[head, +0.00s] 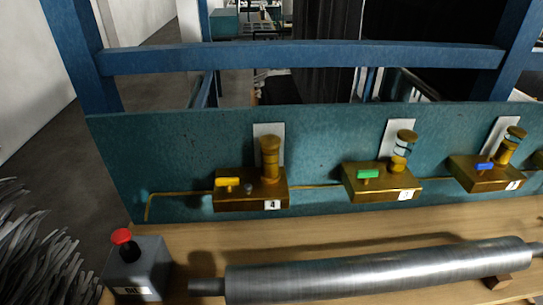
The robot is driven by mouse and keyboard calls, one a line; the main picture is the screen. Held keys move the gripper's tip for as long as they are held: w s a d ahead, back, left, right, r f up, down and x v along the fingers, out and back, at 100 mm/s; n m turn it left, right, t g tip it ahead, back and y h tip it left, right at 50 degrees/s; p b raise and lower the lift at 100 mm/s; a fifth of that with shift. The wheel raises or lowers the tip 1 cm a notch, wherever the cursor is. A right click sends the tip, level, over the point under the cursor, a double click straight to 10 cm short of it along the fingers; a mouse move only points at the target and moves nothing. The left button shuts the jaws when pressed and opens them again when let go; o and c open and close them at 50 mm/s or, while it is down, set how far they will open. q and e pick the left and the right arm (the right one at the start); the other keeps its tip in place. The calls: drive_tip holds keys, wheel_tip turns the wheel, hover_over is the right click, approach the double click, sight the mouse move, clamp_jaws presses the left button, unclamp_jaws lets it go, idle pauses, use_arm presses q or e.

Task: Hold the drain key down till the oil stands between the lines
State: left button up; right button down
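Brass oilers are mounted along a teal panel. The left one (251,189), labelled 4, has a yellow key (228,182); its column (270,158) looks amber-brown almost to the cap. The middle oiler (382,184) has a green key (369,174), and its glass (402,151) looks pale above and amber below. The right oiler (488,175) has a blue key (484,166) and a glass (510,140) with a pale band near the top. Level lines are too small to make out, and the labels on the middle and right oilers are unreadable. Neither gripper is in the head view.
A steel roll (380,272) lies along the wooden bench (330,235) in front of the oilers. A grey box with a red button (121,237) stands at the bench's left. Thin brass pipe (180,193) links the oilers. A blue rail (300,57) crosses behind the panel.

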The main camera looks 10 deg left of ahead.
use_arm(q)
clamp_jaws()
idle(0.5)
idle(0.8)
